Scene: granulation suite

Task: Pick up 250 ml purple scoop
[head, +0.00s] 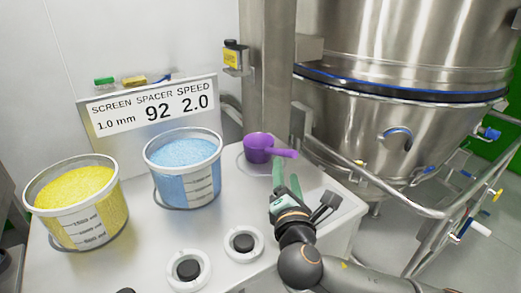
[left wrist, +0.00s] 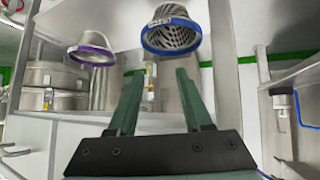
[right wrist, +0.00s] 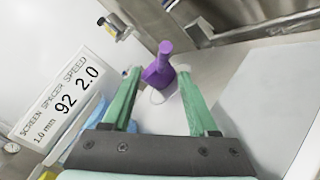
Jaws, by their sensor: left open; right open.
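The purple scoop (head: 259,148) stands on the white worktop at the back right, its handle pointing right in the head view. In the right wrist view the scoop (right wrist: 158,72) shows ahead, between the two green fingers, with its handle toward the top. My right gripper (head: 286,172) is open and empty just in front of the scoop; its fingers (right wrist: 155,88) appear apart from it. Whether a finger touches the handle is hard to tell. My left gripper (left wrist: 158,78) is open and empty, away from the scoop and out of the head view.
A bucket of blue granules (head: 186,203) and a bucket of yellow granules (head: 110,232) stand left of the scoop. A sign (head: 100,133) and a steel post (head: 267,70) are behind. A large steel vessel (head: 385,125) with rails is at right. Screens (left wrist: 170,43) hang before the left wrist.

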